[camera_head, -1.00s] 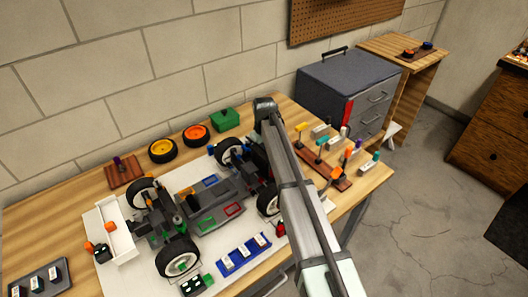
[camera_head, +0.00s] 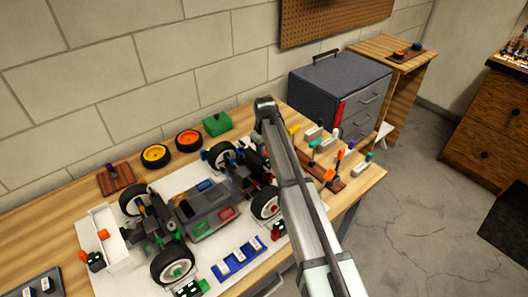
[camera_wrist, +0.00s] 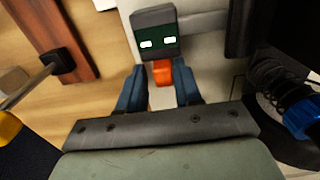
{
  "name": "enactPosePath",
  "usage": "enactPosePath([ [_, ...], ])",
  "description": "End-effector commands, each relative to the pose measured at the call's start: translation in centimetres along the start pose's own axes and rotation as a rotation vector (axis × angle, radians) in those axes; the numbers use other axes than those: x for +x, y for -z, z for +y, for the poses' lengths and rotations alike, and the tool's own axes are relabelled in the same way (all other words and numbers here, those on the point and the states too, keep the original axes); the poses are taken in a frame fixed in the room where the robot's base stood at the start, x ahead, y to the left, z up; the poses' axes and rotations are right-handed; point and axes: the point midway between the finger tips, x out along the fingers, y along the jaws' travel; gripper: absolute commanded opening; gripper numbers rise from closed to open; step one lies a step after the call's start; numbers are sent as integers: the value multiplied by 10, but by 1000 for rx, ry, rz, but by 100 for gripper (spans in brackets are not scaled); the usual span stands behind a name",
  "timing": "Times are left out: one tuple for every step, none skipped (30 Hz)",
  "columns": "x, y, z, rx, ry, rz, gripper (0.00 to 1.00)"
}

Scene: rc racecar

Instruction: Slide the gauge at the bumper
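In the wrist view, a dark grey gauge block (camera_wrist: 156,30) with a green face and two lit white windows stands at the top middle. An orange tab (camera_wrist: 162,73) sticks out from it toward me. My gripper (camera_wrist: 161,76) has its two blue fingers apart, one on each side of the tab. Narrow gaps seem to show beside the tab; contact is hard to tell. In the head view my arm hides the gripper and this gauge. The racecar (camera_head: 205,210) stands on a white mat (camera_head: 150,284).
A black spring damper with a blue collar (camera_wrist: 300,118) is close on the right in the wrist view. A wooden tool rack (camera_wrist: 72,35) is at the left. In the head view, another dark gauge (camera_head: 96,262) is by the white bumper piece (camera_head: 113,250). Wheels (camera_head: 156,155) lie behind.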

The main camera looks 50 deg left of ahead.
Motion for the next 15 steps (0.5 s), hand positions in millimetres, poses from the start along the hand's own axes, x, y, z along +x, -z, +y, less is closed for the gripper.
enactPosePath([
  [-1,0,1,1,-2,1,30],
  [-1,0,1,1,-2,1,30],
  [-3,0,1,1,-2,1,30],
  [-5,0,1,1,-2,1,30],
  [-7,0,1,1,-2,1,30],
  [-11,0,1,1,-2,1,30],
  [-14,0,1,1,-2,1,30],
  [-18,0,1,1,-2,1,30],
  [-24,0,1,1,-2,2,30],
  [-30,1,1,1,-2,3,30],
  [-35,1,1,1,-2,3,30],
  [-43,1,1,1,-2,2,30],
  [-49,1,1,0,-2,2,30],
  [-55,1,1,0,-2,2,30],
  [-63,1,1,0,-2,3,30],
])
